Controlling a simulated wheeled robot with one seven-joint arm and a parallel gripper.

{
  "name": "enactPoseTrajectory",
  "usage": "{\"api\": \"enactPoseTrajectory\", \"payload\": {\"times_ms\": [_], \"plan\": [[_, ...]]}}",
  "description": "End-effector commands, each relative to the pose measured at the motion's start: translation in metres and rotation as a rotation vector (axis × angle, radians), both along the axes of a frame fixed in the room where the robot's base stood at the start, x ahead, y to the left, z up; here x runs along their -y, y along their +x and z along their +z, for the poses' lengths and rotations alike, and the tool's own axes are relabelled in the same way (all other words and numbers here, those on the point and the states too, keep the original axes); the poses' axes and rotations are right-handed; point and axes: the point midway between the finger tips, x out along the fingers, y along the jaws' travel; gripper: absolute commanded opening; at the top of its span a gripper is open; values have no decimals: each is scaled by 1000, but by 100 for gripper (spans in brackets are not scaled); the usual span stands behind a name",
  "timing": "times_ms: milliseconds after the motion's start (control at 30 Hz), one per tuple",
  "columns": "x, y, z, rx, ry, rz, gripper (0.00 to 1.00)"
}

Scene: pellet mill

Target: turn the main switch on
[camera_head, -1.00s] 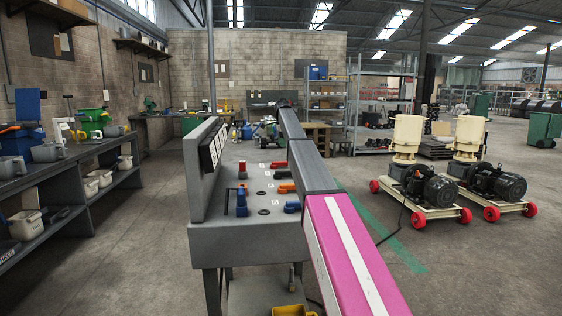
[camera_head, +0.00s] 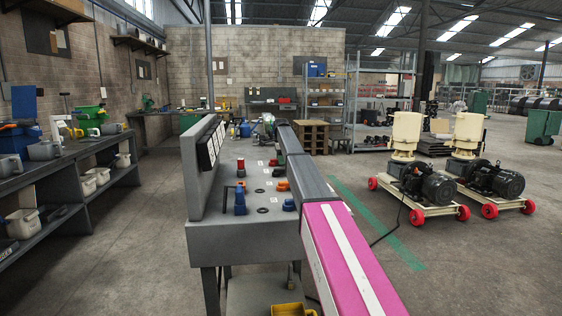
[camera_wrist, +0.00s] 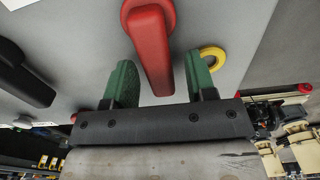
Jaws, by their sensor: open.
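In the wrist view a red switch handle (camera_wrist: 152,45) on a round red base stands on the light grey panel. Its long grip hangs down between my gripper's green fingers. My gripper (camera_wrist: 160,76) is open, with one finger on each side of the handle and visible gaps to both. No label shows on the handle, so I cannot tell from the picture that it is the main switch. In the head view my arm (camera_head: 322,215) stretches over the grey bench (camera_head: 235,238) to its far end, where the gripper is too small to make out.
A yellow ring (camera_wrist: 212,58) lies just right of the red handle. A black handle (camera_wrist: 22,75) is at the left. Blue, red and orange fittings (camera_head: 240,200) stand on the bench. An upright board (camera_head: 204,165) edges its left side.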

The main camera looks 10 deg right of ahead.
Motion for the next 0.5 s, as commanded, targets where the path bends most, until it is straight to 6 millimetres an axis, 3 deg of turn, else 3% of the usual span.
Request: {"api": "enactPoseTrajectory", "payload": {"times_ms": [267, 400, 433, 500], "plan": [[0, 0, -2, 1, 0, 0, 51], [0, 0, -2, 1, 0, 0, 6], [0, 0, -2, 0, 0, 0, 0], [0, 0, -2, 0, 0, 0, 0]]}}
